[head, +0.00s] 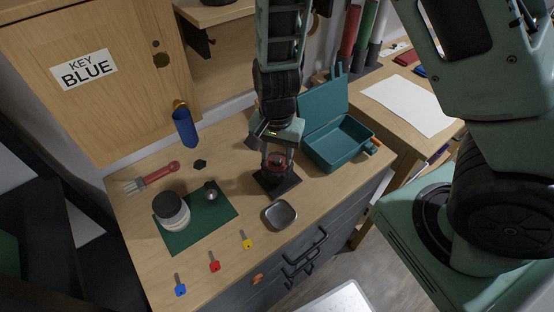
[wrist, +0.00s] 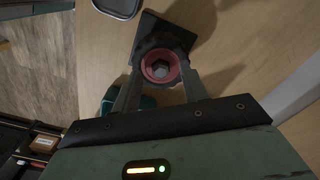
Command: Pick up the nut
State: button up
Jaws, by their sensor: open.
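A red ring with a grey hexagonal centre that looks like a nut (wrist: 160,69) sits on top of a dark stand (wrist: 185,22) in the wrist view. In the head view the stand's square black base (head: 283,187) is on the table, and the red part (head: 276,160) shows just under my gripper (head: 277,155). My gripper (wrist: 162,80) points down, its fingers apart on either side of the red ring. I cannot tell whether they touch it. A small black piece (head: 199,164), possibly also a nut, lies farther left on the table.
A square grey dish (head: 279,214) stands just in front of the stand. An open teal box (head: 339,145) is to the right. A green mat (head: 187,241) with a jar (head: 172,211), a red-handled brush (head: 160,174) and several coloured keys lie left and in front.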

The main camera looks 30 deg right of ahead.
jog(key=shift+f, duration=0.7)
grip_shut()
jog(key=shift+r, duration=0.1)
